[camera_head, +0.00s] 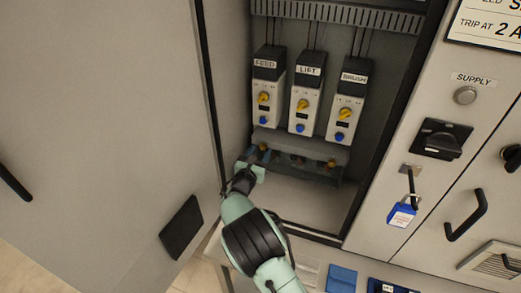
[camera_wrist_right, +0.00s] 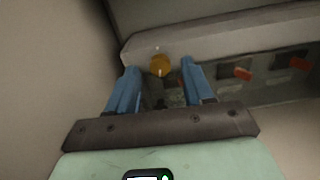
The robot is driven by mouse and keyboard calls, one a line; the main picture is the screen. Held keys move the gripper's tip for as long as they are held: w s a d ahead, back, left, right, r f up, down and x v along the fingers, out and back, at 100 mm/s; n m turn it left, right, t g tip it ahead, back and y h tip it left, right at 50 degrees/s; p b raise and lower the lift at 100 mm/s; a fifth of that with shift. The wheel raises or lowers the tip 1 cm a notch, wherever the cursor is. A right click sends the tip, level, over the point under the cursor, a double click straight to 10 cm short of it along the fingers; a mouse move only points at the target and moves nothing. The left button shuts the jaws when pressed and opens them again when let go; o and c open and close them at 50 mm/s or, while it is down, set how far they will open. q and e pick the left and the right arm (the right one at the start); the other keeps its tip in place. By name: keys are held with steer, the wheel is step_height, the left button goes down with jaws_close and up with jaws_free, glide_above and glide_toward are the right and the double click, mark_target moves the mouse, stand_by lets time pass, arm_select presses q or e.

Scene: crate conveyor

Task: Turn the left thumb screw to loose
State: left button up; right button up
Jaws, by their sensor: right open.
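The left thumb screw (camera_wrist_right: 160,65) is a round brass knob on the front of a grey cover bar (camera_wrist_right: 225,38). In the right wrist view it lies between the two blue fingertips of my right gripper (camera_wrist_right: 158,74), with a gap on each side. The gripper is open and holds nothing. In the head view my right gripper (camera_head: 254,160) reaches up to the left end of the cover bar (camera_head: 300,143), and the left thumb screw (camera_head: 263,147) shows small just above it. How deep the screw sits between the fingers is unclear. My left gripper is out of view.
Three modules, FEED (camera_head: 267,92), LIFT (camera_head: 305,95) and BRUSH (camera_head: 346,103), stand above the bar. The cabinet's left side wall is close to my gripper. Orange parts (camera_wrist_right: 243,73) show under the bar. A blue padlock (camera_head: 401,214) hangs on the right panel.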

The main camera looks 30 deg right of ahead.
steer(key=shift+w+d, duration=0.45)
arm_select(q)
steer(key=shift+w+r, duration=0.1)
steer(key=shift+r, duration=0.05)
arm_select(e)
jaws_close()
steer(key=shift+r+n+p, duration=0.2)
steer(key=shift+n+p, duration=0.65)
steer(key=shift+n, duration=0.25)
steer(key=shift+f+n, duration=0.15)
steer(key=shift+n, duration=0.35)
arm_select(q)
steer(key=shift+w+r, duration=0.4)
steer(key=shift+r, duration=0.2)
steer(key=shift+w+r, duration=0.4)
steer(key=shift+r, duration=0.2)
arm_select(e)
steer(key=shift+f, duration=0.1)
jaws_free()
steer(key=shift+s, duration=0.1)
